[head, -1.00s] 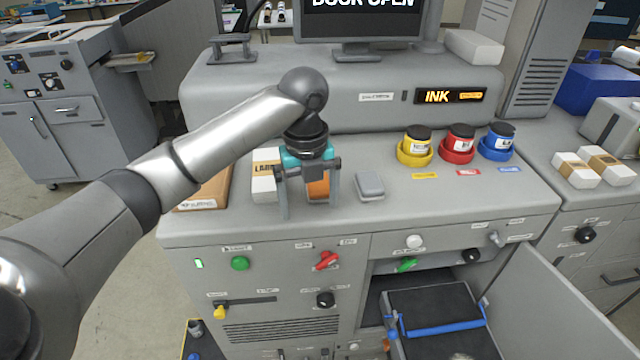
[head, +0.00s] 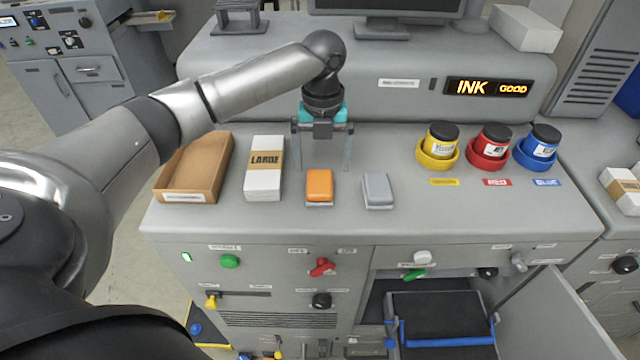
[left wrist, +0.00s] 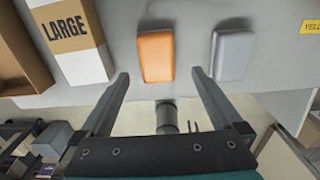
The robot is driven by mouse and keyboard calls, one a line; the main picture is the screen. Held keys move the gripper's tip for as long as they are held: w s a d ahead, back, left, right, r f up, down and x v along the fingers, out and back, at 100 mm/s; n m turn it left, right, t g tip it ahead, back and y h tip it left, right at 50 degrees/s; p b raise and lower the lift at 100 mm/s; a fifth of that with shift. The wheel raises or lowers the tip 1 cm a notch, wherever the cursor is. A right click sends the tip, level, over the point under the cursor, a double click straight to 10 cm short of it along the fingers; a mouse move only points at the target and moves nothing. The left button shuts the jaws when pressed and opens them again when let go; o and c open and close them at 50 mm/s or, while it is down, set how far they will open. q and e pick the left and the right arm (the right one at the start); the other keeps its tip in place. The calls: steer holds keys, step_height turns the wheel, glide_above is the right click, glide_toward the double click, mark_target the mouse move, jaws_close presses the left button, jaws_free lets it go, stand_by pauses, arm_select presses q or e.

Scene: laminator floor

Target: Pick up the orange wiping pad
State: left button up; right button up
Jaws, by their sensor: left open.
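The orange wiping pad (head: 319,186) lies flat on the grey machine top, between a white box marked LARGE and a grey pad. It also shows in the left wrist view (left wrist: 156,57), near the ends of the fingers. My left gripper (head: 321,166) is open and empty, with its fingers pointing down. In the head view it is above the machine top and behind the orange pad. In the left wrist view its two fingers (left wrist: 158,77) are spread wide, with the orange pad past their tips and between their lines. My right gripper is not in view.
The grey pad (head: 377,190) lies right of the orange pad. The LARGE box (head: 264,180) and a brown tray (head: 165,193) stand to the left. Yellow (head: 438,163), red (head: 488,162) and blue (head: 535,161) ink holders with jars stand at right. A cabinet door (head: 560,310) hangs open below.

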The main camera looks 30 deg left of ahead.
mark_target(320, 183)
arm_select(q)
steer(key=shift+f, duration=1.05)
steer(key=f, duration=0.2)
steer(key=f+p, duration=0.1)
steer(key=shift+s+a+f, duration=0.15)
steer(key=shift+s+f, duration=0.15)
steer(key=shift+f, duration=0.55)
steer(key=shift+c, duration=0.5)
steer(key=c, duration=1.3)
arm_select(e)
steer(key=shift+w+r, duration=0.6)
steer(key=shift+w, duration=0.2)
arm_select(q)
steer(key=shift+r, duration=0.1)
step_height(320, 183, up, 20)
steer(key=shift+f+b, duration=0.1)
steer(key=shift+b, duration=0.2)
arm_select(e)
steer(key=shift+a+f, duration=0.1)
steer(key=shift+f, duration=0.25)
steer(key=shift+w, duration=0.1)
